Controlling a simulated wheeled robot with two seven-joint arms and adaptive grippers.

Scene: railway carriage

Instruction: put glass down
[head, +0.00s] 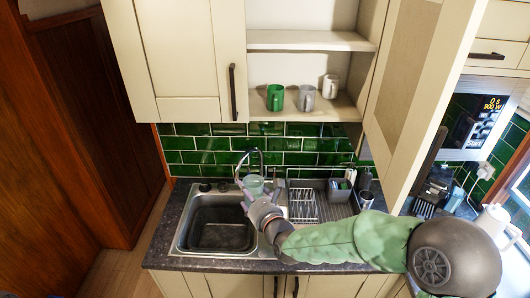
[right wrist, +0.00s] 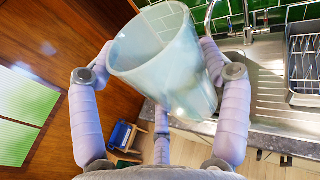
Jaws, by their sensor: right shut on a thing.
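The glass (head: 254,186) is clear and pale green. In the head view it is close to the tap, above the right rear part of the sink. My right gripper (head: 258,198) is shut on the glass, and my right arm reaches in from the right. In the right wrist view the glass (right wrist: 168,75) fills the middle, with the fingers of the right gripper (right wrist: 150,72) around its sides. Its mouth shows and it looks empty. Part of its lower side is hidden by the gripper. My left gripper is in neither view.
The sink (head: 222,228) holds a dark basin. The tap (head: 250,158) rises behind it. A wire dish rack (head: 303,204) stands on the drainer (head: 338,206), right of the sink. Green, grey and white mugs (head: 275,97) sit in the open cupboard above. Its open door (head: 418,90) hangs at right.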

